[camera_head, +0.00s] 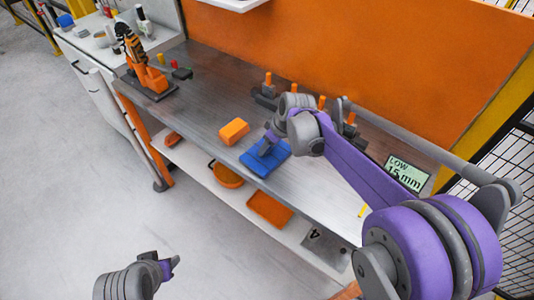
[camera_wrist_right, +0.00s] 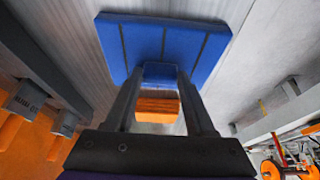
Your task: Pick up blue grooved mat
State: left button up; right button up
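The blue grooved mat (camera_head: 268,160) lies on the grey metal bench near its front edge. In the right wrist view the mat (camera_wrist_right: 115,50) shows dark parallel grooves. My right gripper (camera_head: 264,150) reaches down over the mat. In the right wrist view its two fingers (camera_wrist_right: 161,78) stand on either side of a small blue piece at the mat's near side. The piece spans nearly the whole gap; I cannot tell whether the fingers press on it. My left gripper (camera_head: 172,264) is low at the left, above the floor, away from the bench; its finger gap is unclear.
An orange block (camera_head: 233,131) lies left of the mat. Orange-tipped dark holders (camera_head: 268,82) stand along the back, and an orange-black device (camera_head: 145,72) at the left end. A display (camera_head: 404,174) reads "LOW 15 mm". A lower shelf holds an orange tray (camera_head: 270,209). The left floor is clear.

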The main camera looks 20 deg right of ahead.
grip_shut()
jog(key=shift+r, duration=0.1)
